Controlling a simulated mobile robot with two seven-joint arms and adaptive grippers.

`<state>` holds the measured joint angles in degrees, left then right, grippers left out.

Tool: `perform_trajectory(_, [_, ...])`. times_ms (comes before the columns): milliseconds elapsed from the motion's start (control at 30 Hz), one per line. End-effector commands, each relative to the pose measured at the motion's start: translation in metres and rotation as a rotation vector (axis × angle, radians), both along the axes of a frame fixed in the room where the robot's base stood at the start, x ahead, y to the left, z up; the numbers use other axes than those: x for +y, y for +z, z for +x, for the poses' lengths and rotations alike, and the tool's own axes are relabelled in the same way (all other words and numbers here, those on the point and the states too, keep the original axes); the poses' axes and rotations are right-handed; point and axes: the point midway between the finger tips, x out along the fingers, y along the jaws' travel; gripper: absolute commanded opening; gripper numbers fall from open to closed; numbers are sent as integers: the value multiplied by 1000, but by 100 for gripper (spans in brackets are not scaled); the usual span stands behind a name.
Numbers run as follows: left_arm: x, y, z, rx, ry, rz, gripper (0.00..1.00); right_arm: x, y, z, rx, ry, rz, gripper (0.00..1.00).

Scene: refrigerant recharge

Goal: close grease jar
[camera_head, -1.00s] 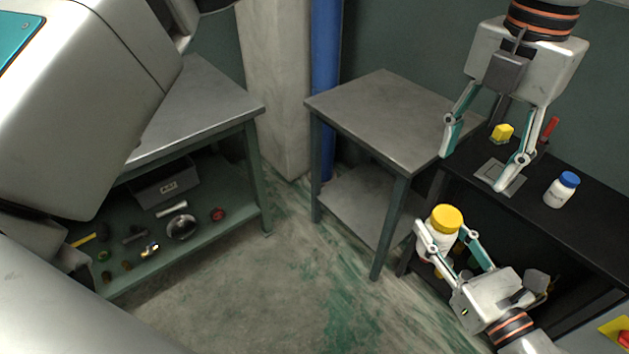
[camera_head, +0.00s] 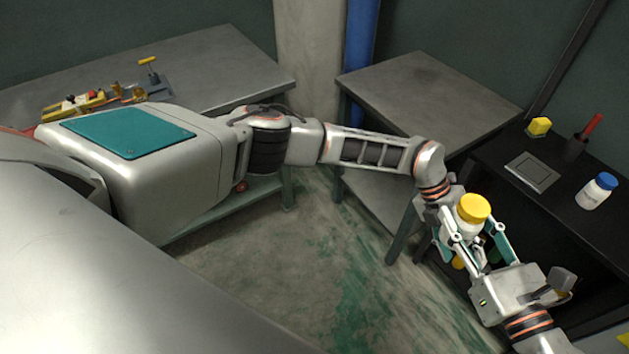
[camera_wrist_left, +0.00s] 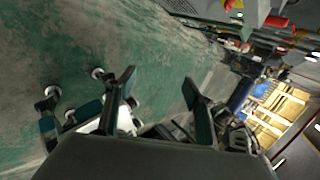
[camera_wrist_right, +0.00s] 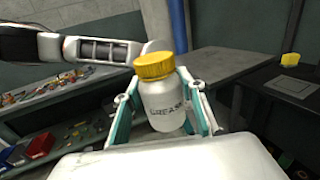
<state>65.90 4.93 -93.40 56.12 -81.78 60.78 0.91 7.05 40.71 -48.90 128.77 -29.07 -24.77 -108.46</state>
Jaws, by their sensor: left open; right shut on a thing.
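The white grease jar (camera_head: 470,226) with a yellow lid (camera_head: 474,207) is held upright in my right gripper (camera_head: 476,246), which is shut on its body. The right wrist view shows the jar (camera_wrist_right: 165,104) with its "GREASE" lettering and the lid (camera_wrist_right: 154,66) sitting on top. I cannot tell whether the lid is screwed tight. My left arm reaches across to just behind and left of the jar in the head view, where its gripper is mostly hidden. The left wrist view shows my left gripper (camera_wrist_left: 158,92) open, with nothing between its fingers.
A black bench at the right holds a white bottle with a blue cap (camera_head: 598,191), a yellow block (camera_head: 539,126), a red-handled tool (camera_head: 586,132) and a square plate (camera_head: 532,173). A bare grey table (camera_head: 425,95) stands behind. The left bench (camera_head: 220,70) carries tools.

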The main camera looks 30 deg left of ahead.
Motion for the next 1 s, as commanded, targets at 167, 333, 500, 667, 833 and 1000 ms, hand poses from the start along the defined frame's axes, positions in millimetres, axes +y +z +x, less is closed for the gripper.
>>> perform_trajectory(167, [-35, -37, -45, 108, 109, -182, 53, 0, 1, 0, -2, 0, 1, 0])
perform_trajectory(333, [-84, -10, -82, 250, 244, -423, 53, 0, 1, 0, -2, 0, 1, 0])
perform_trajectory(500, [-107, 25, -94, 397, 427, -636, 53, 0, 1, 0, -2, 0, 1, 0])
perform_trajectory(667, [-102, 48, -86, 525, 635, -801, 53, 0, 1, 0, -2, 0, 1, 0])
perform_trajectory(833, [-72, 54, -67, 652, 887, -933, 53, 0, 1, 0, -2, 0, 1, 0])
perform_trajectory(1000, [-20, 38, -49, 765, 1161, -1019, 53, 0, 1, 0, -2, 0, 1, 0])
